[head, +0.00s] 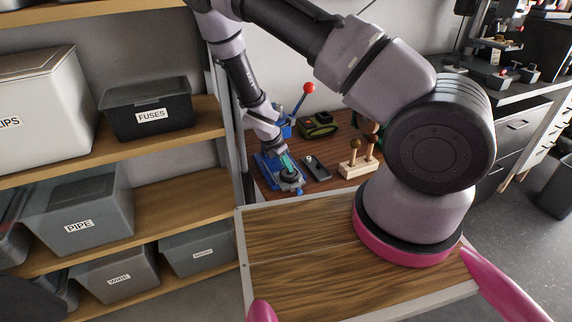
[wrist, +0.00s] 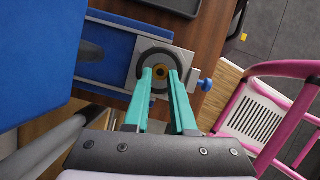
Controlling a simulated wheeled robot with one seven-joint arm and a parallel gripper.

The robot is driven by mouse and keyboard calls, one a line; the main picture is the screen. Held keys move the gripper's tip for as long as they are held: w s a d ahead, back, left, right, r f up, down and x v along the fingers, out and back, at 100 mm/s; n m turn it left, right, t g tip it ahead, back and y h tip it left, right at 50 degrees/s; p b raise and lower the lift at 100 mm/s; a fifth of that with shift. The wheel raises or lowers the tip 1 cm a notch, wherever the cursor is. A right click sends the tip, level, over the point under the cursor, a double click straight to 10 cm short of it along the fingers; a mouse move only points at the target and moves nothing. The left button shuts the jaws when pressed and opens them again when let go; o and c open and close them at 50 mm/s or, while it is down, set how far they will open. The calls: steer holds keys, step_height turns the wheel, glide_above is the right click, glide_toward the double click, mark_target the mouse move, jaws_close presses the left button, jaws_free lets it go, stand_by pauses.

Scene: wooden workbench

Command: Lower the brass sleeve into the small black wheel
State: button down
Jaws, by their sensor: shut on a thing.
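The small black wheel (wrist: 145,55) lies flat on a grey plate (wrist: 187,66) in the wrist view. In the head view the wheel (head: 289,177) shows as a dark disc under my gripper (head: 287,164). The sleeve looks to be over the middle of the wheel. I cannot tell whether it touches the wheel or how high it is. The sleeve is hidden in the head view.
The wheel's plate belongs to a blue press (head: 267,170); its lever has a red knob (head: 309,88). A blue knob (wrist: 206,84) sticks out beside the plate.

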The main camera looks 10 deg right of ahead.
steer(key=shift+f, duration=0.4)
stand_by(0.5)
steer(key=shift+f, duration=0.35)
steer(key=c, duration=0.7)
jaws_free()
steer(key=shift+o, duration=0.2)
steer(key=shift+r, duration=0.1)
